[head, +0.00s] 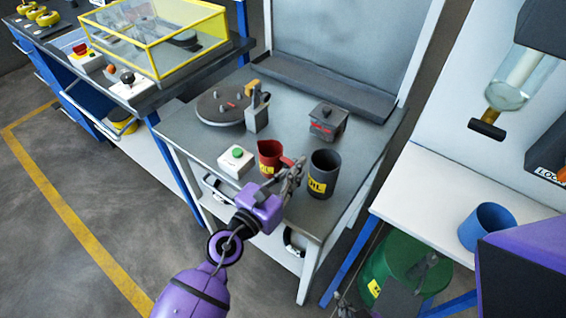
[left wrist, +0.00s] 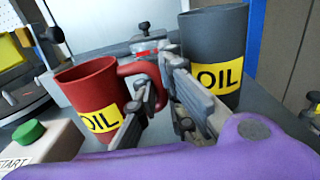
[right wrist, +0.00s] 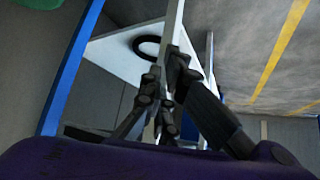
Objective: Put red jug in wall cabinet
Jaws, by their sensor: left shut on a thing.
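The red jug (head: 269,155) stands upright on the grey workbench, with a yellow OIL label. In the left wrist view the red jug (left wrist: 88,88) has its handle to the right, between the fingers of my left gripper (left wrist: 160,88). My left gripper (head: 292,176) is shut on that handle in the head view too. My right gripper (right wrist: 163,75) is low beside a bench, away from the jug; its fingertips are close together, and I cannot tell whether they touch. I cannot make out a wall cabinet in any view.
A dark grey OIL mug (head: 324,172) stands close right of the jug. A green-button START box (head: 236,160) is close on the left. Behind are a round turntable (head: 215,107) and a small grey device (head: 327,121). A blue cup (head: 487,227) stands on the right table.

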